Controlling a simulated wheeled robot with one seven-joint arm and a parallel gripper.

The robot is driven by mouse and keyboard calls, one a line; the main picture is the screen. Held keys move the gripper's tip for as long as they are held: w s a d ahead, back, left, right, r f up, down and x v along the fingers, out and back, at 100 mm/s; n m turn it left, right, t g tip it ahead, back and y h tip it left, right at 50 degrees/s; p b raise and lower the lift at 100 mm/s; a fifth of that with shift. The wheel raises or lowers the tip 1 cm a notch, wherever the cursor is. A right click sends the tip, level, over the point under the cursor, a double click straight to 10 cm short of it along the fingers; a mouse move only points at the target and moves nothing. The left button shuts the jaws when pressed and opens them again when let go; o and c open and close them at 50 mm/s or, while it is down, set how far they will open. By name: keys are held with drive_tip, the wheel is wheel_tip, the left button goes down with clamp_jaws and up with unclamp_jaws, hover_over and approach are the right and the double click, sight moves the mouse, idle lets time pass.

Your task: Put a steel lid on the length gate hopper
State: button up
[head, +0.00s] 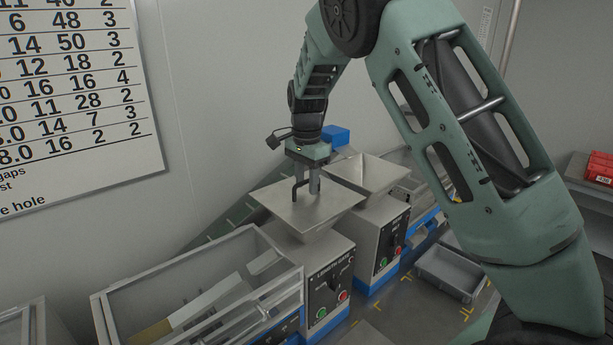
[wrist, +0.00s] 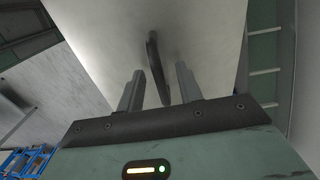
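The length gate hopper (head: 321,232) stands mid-picture in the head view, on a grey machine labelled LENGTH GATE. A flat steel lid (head: 325,205) lies over its mouth and looks level; its exact seating cannot be told. The lid (wrist: 105,45) fills much of the wrist view, with a dark upright handle (wrist: 155,68) on it. My gripper (head: 306,188) is right above the lid. In the wrist view its two fingers (wrist: 159,82) are apart, one on each side of the handle, with gaps between. The hopper's inside is hidden.
A second hopper (head: 368,172) stands behind to the right, its mouth uncovered. A clear-sided case (head: 200,265) is at the front left. A blue box (head: 335,136) is behind the hoppers. A grey tray (head: 450,272) sits on the floor at right. A wall chart (head: 70,100) hangs left.

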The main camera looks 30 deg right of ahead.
wheel_tip(320, 180, up, 18)
drive_tip(key=f+b, duration=0.1)
drive_tip(key=b, duration=0.2)
drive_tip(key=s+a+f+n+y+b, duration=0.1)
drive_tip(key=s+a+f+n, duration=0.55)
drive_tip(key=a, duration=0.25)
drive_tip(key=s+a+f+n+y+b, duration=0.1)
drive_tip(key=s+a+f+n, duration=0.4)
drive_tip(key=s+a, duration=0.35)
drive_tip(key=s+a+f+n, duration=0.1)
drive_tip(key=s+f+n, duration=0.2)
drive_tip(key=s, duration=0.4)
drive_tip(key=s+a+f+n+h, duration=0.1)
drive_tip(key=s+f+n, duration=0.3)
drive_tip(key=s, duration=0.3)
drive_tip(key=s+a+f+n+b, duration=0.1)
drive_tip(key=s+a+f+n, duration=0.1)
drive_tip(key=s+n, duration=0.3)
drive_tip(key=shift+s+f, duration=0.65)
drive_tip(key=shift+s, duration=0.6)
